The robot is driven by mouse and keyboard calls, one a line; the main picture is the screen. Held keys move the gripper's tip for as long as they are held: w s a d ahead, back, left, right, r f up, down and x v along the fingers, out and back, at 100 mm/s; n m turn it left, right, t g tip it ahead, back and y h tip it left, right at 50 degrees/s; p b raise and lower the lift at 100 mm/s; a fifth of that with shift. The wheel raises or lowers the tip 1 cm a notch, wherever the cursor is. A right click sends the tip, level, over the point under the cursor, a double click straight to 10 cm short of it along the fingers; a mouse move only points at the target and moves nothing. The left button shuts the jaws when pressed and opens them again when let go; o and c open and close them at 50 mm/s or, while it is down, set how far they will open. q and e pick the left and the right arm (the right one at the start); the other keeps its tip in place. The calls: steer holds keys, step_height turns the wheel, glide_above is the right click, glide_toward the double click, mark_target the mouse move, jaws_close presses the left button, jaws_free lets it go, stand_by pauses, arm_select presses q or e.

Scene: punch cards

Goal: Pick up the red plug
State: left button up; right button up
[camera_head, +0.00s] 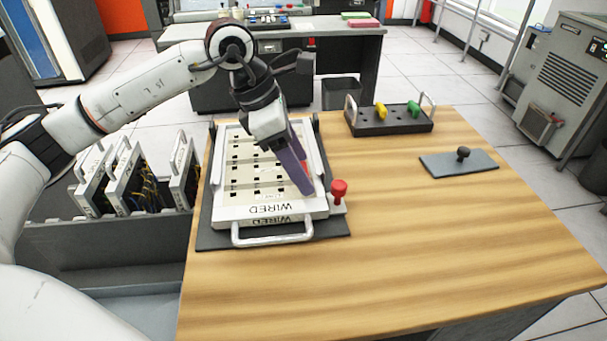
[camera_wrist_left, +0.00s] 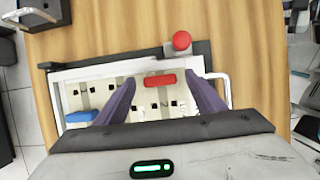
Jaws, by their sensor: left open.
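The red plug (camera_wrist_left: 160,80) sits on the pale panel of the board marked WIRED (camera_head: 262,211). In the wrist view it lies between the purple fingertips of my left gripper (camera_wrist_left: 161,86), with a gap on each side. My left gripper (camera_head: 303,188) is open, pointing down over the panel's right side in the head view. There its fingers mostly hide the red plug, and only a little red shows beside them. The board also shows in the wrist view (camera_wrist_left: 73,72). My right gripper is not in view.
A red round knob (camera_head: 339,187) stands at the board's right edge, close to my fingers. A blue piece (camera_wrist_left: 80,117) is on the panel. A dark rack (camera_head: 390,124) holds yellow and green plugs. A grey plate (camera_head: 460,167) has a black knob. The front table is clear.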

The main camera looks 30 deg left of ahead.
arm_select(q)
steer(key=shift+f, duration=0.1)
steer(key=shift+c, duration=0.4)
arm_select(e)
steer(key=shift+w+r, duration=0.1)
arm_select(q)
steer(key=c, duration=0.9)
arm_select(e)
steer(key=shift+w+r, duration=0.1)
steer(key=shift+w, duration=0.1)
